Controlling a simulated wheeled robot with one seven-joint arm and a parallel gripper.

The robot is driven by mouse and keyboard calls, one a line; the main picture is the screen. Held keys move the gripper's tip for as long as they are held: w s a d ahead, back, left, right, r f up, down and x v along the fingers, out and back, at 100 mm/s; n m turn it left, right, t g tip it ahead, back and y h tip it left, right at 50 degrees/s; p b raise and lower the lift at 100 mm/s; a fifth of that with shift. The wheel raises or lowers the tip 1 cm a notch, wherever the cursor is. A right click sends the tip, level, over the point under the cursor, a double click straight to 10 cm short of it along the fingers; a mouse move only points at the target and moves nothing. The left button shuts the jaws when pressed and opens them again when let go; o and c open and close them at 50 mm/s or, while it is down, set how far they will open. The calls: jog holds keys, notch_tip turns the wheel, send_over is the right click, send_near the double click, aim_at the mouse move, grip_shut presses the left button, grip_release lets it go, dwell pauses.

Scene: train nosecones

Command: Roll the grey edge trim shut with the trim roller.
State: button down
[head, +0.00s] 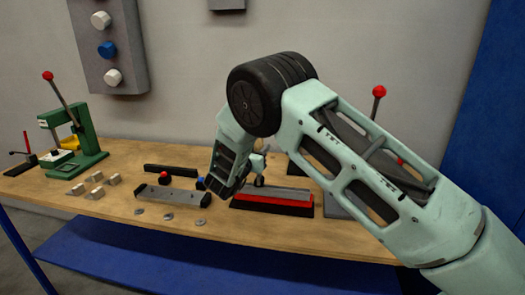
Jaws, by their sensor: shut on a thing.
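The grey edge trim (285,194) appears as a long grey strip on a block with a red front and dark base (275,208), near the front edge of the bench. My gripper (257,167) is above the left part of this block, partly hidden behind my forearm. It is shut on a small tool, the trim roller (259,181), whose dark lower end is at or just above the strip. I cannot tell whether it touches. The left end of the strip is partly covered by my arm, and how far the trim is closed is too small to tell.
Left of the block lie a grey bar with dark ends (172,195), small metal blocks (93,183) and flat discs (168,214). A green press (75,135) stands at the far left. A red-knobbed lever (378,97) rises behind my arm.

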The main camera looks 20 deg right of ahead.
jog(key=shift+w+a, duration=0.25)
jog(key=shift+a, duration=0.25)
jog(key=shift+w+a+b, duration=0.4)
jog(key=shift+w+a, duration=0.4)
jog(key=shift+a, duration=0.3)
jog(key=shift+f, duration=0.1)
